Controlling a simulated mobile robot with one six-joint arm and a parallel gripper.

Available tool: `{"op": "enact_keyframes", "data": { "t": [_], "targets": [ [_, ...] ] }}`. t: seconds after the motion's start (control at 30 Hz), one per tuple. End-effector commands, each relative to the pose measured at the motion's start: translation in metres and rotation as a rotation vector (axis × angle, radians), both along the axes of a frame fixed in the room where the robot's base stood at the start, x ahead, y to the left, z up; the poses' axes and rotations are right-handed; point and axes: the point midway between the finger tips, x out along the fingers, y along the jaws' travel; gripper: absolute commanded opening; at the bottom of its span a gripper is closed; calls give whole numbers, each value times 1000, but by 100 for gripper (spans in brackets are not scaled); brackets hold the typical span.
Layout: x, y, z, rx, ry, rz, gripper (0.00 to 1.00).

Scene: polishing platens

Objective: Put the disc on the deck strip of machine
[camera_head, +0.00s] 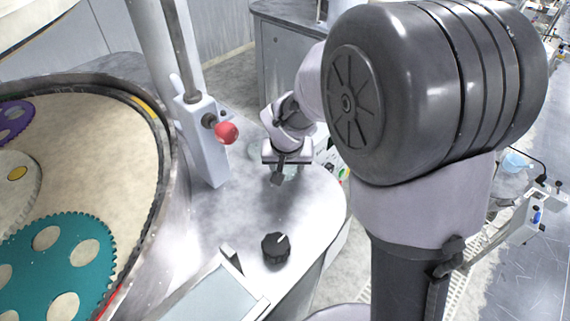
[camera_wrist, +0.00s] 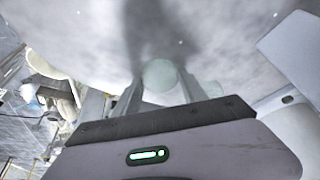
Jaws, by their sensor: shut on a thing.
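A pale round disc (camera_wrist: 160,76) shows between the two fingers of my gripper (camera_wrist: 158,92) in the wrist view. My gripper is shut on it. In the head view my gripper (camera_head: 277,180) points down over the far part of the light grey deck strip (camera_head: 312,212). The disc is mostly hidden there by the fingers and wrist. The deck surface also fills the upper wrist view (camera_wrist: 85,28), close beyond the fingertips. I cannot tell whether the disc touches the deck.
A black knob (camera_head: 275,248) and a tilted panel (camera_head: 213,295) stand on the near deck. A post with a red ball handle (camera_head: 227,132) stands left of my gripper. The platen (camera_head: 120,150) at left holds a teal carrier (camera_head: 62,262). The deck between gripper and knob is clear.

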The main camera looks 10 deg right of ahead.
Motion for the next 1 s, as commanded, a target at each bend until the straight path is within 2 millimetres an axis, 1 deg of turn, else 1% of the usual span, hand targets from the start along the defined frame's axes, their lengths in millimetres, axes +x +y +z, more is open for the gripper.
{"op": "enact_keyframes", "data": {
  "t": [0.13, 0.27, 0.3, 0.4, 0.67, 0.77, 0.87, 1.0],
  "targets": [
    [0, 0, 2, 0, -1, -1, 5],
    [0, 0, -2, 0, 0, -1, 5],
    [0, 0, -1, 0, 0, -1, 54],
    [0, 0, 0, 0, 0, -1, 72],
    [0, 0, 0, 0, 0, -1, 72],
    [-1, 0, 8, 1, -1, -1, 72],
    [-9, 3, 31, 2, -5, -1, 72],
    [-25, 6, 71, 2, -4, -2, 72]
  ]
}}
